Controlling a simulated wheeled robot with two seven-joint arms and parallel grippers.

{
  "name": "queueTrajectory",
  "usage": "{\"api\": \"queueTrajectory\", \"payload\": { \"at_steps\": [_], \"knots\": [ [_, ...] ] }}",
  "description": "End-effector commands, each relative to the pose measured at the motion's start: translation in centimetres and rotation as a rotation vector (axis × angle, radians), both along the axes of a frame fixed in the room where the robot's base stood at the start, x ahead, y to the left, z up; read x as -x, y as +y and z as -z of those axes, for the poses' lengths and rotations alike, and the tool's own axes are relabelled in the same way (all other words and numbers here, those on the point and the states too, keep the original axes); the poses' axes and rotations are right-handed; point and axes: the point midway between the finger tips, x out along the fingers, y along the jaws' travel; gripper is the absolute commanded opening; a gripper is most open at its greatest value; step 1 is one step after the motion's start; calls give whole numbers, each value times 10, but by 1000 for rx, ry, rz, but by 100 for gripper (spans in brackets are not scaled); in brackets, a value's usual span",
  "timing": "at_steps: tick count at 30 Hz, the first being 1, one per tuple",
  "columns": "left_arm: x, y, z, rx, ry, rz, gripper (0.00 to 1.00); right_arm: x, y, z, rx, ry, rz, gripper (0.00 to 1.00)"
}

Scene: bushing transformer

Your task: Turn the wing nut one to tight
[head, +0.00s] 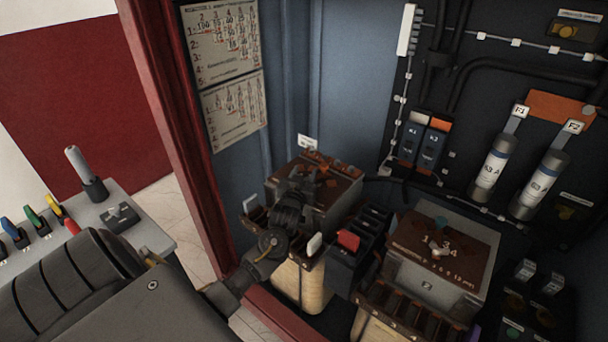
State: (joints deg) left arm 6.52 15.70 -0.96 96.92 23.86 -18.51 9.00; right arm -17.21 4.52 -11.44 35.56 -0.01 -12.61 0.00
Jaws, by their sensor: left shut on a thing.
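The left transformer (338,208) stands inside the cabinet with a brown plate (337,187) on top. My left gripper (302,180) comes in from the lower left and its fingers reach down onto the left part of this plate. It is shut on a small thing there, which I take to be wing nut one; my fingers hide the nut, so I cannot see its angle. My right gripper is not in view.
A red cabinet post (176,130) stands close to my left arm. Black terminal blocks (360,245) with a red piece sit between the transformers. Two white fuses (492,168) and cables are on the back panel. A grey console (135,228) with coloured levers is at left.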

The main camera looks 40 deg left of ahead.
Motion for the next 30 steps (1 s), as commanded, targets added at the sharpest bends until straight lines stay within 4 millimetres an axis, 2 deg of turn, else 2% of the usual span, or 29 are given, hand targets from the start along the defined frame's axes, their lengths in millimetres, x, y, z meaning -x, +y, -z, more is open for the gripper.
{"api": "queueTrajectory", "payload": {
  "at_steps": [5,18,29,30],
  "knots": [
    [0,2,-1,-4,-1,23,21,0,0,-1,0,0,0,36],
    [-2,-5,-1,-4,-1,391,21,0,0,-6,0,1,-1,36],
    [-2,-7,-1,1,-1,418,21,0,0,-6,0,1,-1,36],
    [-2,-7,-1,1,-1,418,48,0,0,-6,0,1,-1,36]
  ]
}}
